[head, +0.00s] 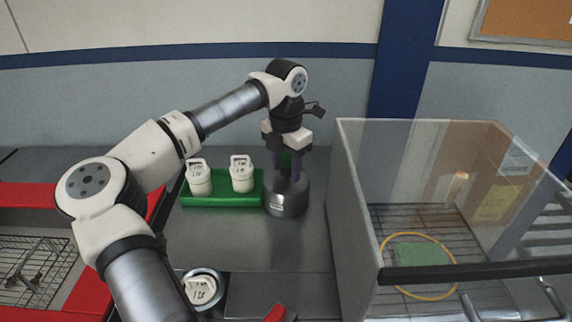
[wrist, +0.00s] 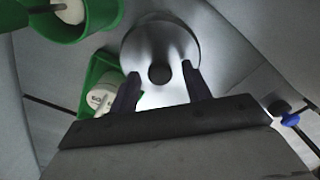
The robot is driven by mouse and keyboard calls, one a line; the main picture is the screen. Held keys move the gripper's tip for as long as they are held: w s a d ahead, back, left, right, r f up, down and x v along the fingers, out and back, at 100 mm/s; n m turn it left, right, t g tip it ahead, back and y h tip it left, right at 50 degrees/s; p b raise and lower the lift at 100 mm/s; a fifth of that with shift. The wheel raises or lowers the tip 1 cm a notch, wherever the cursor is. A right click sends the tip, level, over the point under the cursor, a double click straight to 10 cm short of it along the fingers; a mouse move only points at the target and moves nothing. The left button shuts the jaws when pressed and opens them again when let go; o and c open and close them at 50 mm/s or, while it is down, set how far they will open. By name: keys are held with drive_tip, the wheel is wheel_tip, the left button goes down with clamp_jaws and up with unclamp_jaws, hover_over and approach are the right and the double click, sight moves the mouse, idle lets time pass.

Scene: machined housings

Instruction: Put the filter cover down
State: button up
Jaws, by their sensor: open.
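A dark grey metal cylinder with a small label (head: 287,202) stands upright at the right end of the green tray. From above, in the wrist view, its top is a round, shiny grey face (wrist: 180,45) with a dark round centre. I take this top to be the filter cover; I cannot tell whether the dark centre is a knob or a hole. My gripper (head: 284,172) points down over it, its purple fingers apart. In the wrist view the fingers (wrist: 160,88) are spread in front of the face, with nothing clamped between them. Contact cannot be told.
A green tray (head: 215,206) holds two white handled canisters (head: 199,178) (head: 242,174) left of the cylinder. A grey holder with a white piece inside (head: 201,289) stands near the front. A clear-walled box (head: 352,215) blocks the right. The grey counter (head: 255,245) between is bare.

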wheel_tip(320, 180, up, 12)
drive_tip(key=b, duration=0.2)
drive_tip(key=shift+r, duration=0.15)
